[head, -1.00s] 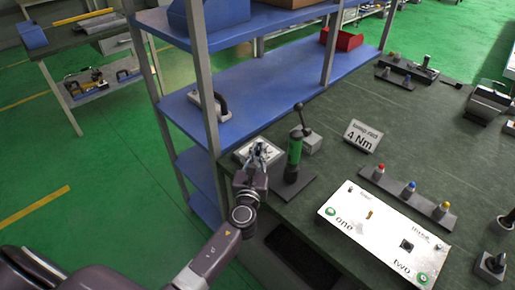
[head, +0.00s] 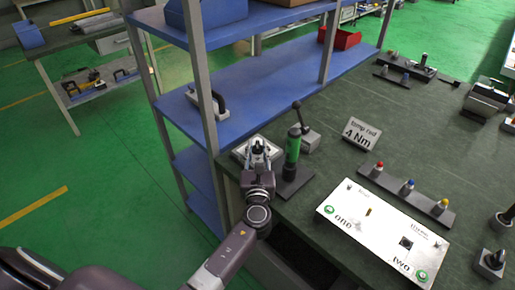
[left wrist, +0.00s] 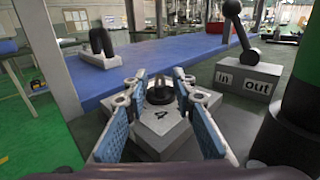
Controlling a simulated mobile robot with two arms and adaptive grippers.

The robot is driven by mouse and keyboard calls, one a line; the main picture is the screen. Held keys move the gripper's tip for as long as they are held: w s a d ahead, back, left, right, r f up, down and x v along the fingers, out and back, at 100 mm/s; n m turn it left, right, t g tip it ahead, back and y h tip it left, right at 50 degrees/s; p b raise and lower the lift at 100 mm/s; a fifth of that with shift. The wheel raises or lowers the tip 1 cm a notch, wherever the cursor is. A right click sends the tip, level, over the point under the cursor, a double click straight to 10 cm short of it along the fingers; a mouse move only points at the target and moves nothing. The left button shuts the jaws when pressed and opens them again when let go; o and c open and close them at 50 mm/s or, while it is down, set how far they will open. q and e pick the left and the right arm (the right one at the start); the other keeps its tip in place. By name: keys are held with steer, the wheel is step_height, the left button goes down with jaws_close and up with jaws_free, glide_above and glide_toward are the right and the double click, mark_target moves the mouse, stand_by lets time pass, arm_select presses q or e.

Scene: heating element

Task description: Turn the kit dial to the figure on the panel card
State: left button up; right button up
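The kit dial is a dark round knob (left wrist: 159,94) on a pale grey block (left wrist: 165,126) at the bench's left corner. My right gripper is not in view.
A green cylinder (head: 292,150) stands close right of the block, by a lever box (head: 310,141) marked "in" and "out". A blue shelf rack (head: 206,85) rises at the left. A white panel (head: 380,238) and a button strip (head: 407,194) lie to the right.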

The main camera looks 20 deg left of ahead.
arm_select(q)
steer(key=v, duration=1.2)
stand_by(0.4)
